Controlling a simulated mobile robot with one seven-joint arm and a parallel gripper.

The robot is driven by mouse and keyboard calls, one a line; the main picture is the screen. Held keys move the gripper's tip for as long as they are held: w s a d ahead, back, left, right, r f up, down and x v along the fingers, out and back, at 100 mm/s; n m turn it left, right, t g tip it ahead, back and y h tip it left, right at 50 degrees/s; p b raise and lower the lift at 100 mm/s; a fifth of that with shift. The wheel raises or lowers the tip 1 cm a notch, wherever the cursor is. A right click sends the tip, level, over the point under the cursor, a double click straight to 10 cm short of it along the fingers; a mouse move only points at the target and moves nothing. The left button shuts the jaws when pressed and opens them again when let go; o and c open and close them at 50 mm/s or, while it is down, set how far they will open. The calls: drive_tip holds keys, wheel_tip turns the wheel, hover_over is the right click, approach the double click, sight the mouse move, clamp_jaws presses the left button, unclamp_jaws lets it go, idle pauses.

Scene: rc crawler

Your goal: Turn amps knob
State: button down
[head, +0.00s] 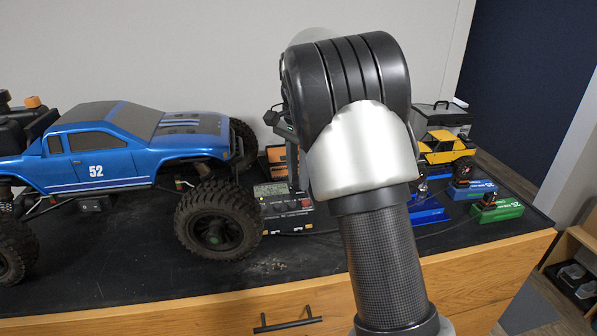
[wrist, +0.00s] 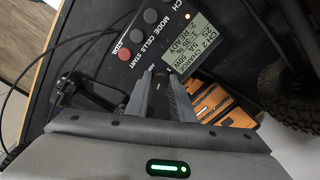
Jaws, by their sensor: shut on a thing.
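The charger (head: 285,208) is a dark box on the black bench top, right of the blue truck's front wheel. My arm partly covers it in the head view. In the wrist view the charger's panel (wrist: 150,45) shows a lit screen (wrist: 196,48), a row of round buttons and a red start button (wrist: 124,55). My gripper (wrist: 158,78) is over the panel, its two grey fingers closed around the dark amps knob (wrist: 158,91) below the screen. The fingers hide most of the knob, so its pointer cannot be read.
A large blue truck (head: 120,150) stands close left of the charger. Orange packs (wrist: 212,103) lie beside the charger. Right of my arm are a yellow crawler (head: 447,150), a green pack (head: 497,210) and blue packs. Black cables (wrist: 40,75) run beside the charger.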

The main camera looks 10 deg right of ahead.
drive_tip(key=n+p, duration=0.2)
drive_tip(key=n, duration=0.1)
drive_tip(key=shift+r+n, duration=0.15)
drive_tip(key=shift+n, duration=0.15)
drive_tip(key=n+p, duration=0.1)
drive_tip(key=n, duration=0.2)
drive_tip(key=shift+n, duration=0.3)
drive_tip(key=n+p, duration=0.2)
drive_tip(key=n, duration=0.4)
drive_tip(key=shift+n, duration=0.3)
drive_tip(key=c, duration=1.5)
unclamp_jaws()
